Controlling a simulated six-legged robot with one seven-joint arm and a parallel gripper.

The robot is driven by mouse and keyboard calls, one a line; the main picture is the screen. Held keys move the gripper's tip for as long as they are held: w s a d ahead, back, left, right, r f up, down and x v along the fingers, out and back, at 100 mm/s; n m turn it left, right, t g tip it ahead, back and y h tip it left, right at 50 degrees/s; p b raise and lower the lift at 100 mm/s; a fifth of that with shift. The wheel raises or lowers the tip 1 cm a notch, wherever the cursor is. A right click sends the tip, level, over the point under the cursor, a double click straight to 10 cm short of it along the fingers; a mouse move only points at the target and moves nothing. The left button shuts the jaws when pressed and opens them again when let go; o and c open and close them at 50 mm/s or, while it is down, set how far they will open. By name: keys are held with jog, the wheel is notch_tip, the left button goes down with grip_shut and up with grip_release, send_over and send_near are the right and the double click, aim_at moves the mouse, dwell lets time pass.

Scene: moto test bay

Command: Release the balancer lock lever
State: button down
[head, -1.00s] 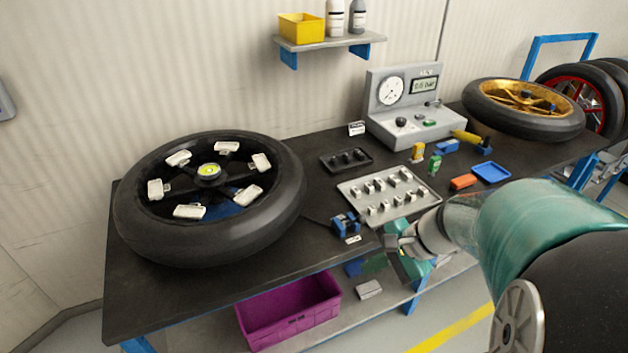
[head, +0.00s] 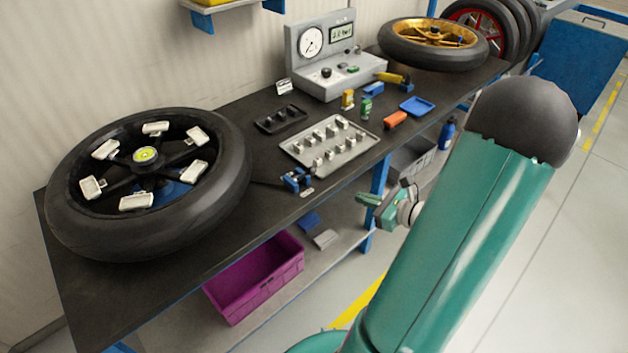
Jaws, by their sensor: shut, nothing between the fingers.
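The black wheel (head: 232,180) lies flat on the balancer at the left of the bench, with a yellow-green hub centre and several pale blocks around its rim. A small blue device (head: 297,180) sits at the bench's front edge, right of the wheel. A thin dark bar runs from it toward the wheel; I cannot tell for sure that this is the lock lever, nor its position. My gripper (head: 368,204) is shut and empty, beyond the bench's front edge, right of the blue device and apart from it. My teal arm hides the floor at the lower right.
A grey tray of metal weights (head: 290,150) lies behind the blue device, near a black tray (head: 279,119). A gauge unit (head: 330,75) and a gold-rimmed wheel (head: 440,34) stand farther back. A purple crate (head: 255,281) is on the lower shelf. Bare bench top lies around the wheel.

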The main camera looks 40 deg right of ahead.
send_near(305, 175)
notch_tip(305, 175, down, 3)
jog(key=s, duration=0.1)
jog(key=shift+w+r, duration=0.55)
jog(key=shift+w, duration=0.4)
jog(key=shift+w+r, duration=0.55)
jog(key=shift+w, duration=0.35)
